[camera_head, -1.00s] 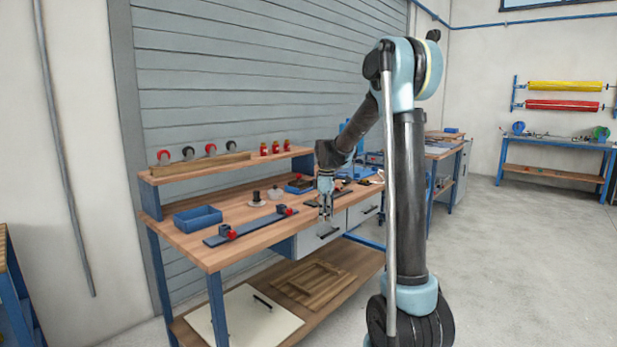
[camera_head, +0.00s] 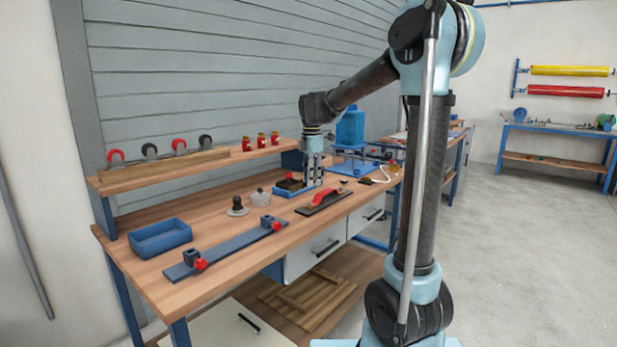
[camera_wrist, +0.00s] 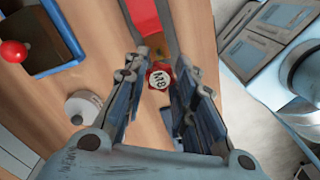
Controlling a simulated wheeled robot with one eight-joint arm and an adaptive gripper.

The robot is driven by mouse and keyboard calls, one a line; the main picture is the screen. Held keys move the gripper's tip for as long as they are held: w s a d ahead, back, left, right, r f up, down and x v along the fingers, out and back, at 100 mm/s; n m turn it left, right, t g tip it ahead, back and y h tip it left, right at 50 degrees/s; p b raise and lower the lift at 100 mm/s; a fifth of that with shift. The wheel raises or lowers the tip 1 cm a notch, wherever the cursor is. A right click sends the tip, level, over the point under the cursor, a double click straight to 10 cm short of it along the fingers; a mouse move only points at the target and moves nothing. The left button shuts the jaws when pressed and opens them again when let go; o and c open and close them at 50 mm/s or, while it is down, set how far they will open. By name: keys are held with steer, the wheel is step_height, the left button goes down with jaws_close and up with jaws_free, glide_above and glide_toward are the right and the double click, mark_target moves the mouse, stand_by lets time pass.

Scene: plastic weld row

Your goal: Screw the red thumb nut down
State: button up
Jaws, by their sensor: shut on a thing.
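The red thumb nut (camera_wrist: 160,79), marked M8 on its top, shows in the wrist view between my fingertips. My gripper (camera_wrist: 162,88) is shut on it from both sides. In the head view my gripper (camera_head: 313,180) points down over the bench, behind the tool with the red handle (camera_head: 326,196), and I cannot make out the nut there. The red handle (camera_wrist: 145,16) lies just beyond the nut in the wrist view. What is under the nut, and how far it sits down, is hidden.
A blue tray with dark contents (camera_head: 290,187) and a red knob (camera_wrist: 13,51) stands close beside my gripper. A pale round pot (camera_head: 261,198), a dark knob on a disc (camera_head: 238,207) and a blue bar with red knobs (camera_head: 228,250) are left of it. A shelf (camera_head: 205,165) runs behind.

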steer(key=shift+a+f, duration=0.2)
steer(key=shift+f, duration=0.7)
steer(key=shift+a+f, duration=0.2)
steer(key=shift+f, duration=1.3)
steer(key=shift+s+d, duration=0.1)
steer(key=shift+f, duration=0.1)
steer(key=shift+f, duration=0.55)
steer(key=shift+f, duration=0.8)
stand_by(1.3)
